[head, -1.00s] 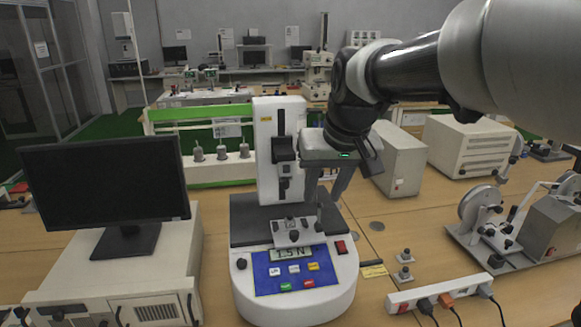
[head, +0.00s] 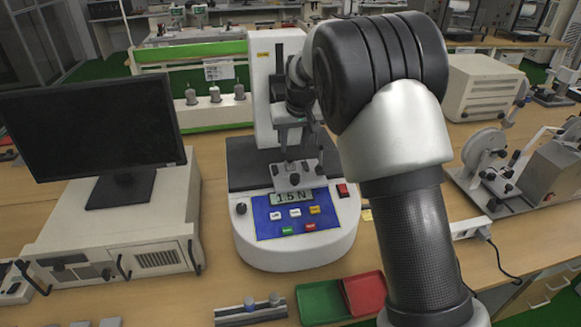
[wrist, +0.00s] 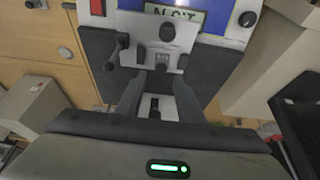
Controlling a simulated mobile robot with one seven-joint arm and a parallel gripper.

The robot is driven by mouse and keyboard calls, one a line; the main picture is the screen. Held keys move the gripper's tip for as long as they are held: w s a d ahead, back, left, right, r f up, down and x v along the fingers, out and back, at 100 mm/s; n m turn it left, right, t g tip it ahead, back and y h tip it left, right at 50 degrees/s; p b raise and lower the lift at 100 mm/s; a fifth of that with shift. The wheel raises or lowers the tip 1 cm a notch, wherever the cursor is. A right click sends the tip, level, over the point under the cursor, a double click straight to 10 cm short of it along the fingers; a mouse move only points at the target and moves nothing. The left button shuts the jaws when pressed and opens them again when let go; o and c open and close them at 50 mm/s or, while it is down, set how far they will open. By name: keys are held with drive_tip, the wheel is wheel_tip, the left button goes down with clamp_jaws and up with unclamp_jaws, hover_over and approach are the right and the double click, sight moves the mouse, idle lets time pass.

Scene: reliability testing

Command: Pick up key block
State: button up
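A white force tester (head: 295,250) stands on the bench, its display reading 1.5 N. A grey metal fixture (head: 298,174) with dark knobs sits on its dark plate. In the wrist view, the fixture (wrist: 146,52) lies just ahead of the fingertips, with a small dark block (wrist: 165,61) at its middle. I cannot tell for certain whether that is the key block. My gripper (head: 295,148) points down over the fixture, in front of the tester's column. In the wrist view, my gripper (wrist: 159,80) has its two fingers apart, with nothing clearly held between them.
The tester's white column (head: 264,90) stands close behind my gripper. A monitor (head: 90,130) on a beige case is at left. Green (head: 320,301) and red (head: 364,292) trays lie in front. A reel machine (head: 530,160) is at right.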

sight(291, 159)
drive_tip(key=x, duration=0.8)
drive_tip(key=shift+s+a+f+p, duration=0.15)
drive_tip(key=shift+f+p, duration=0.1)
drive_tip(key=shift+p, duration=0.15)
clamp_jaws()
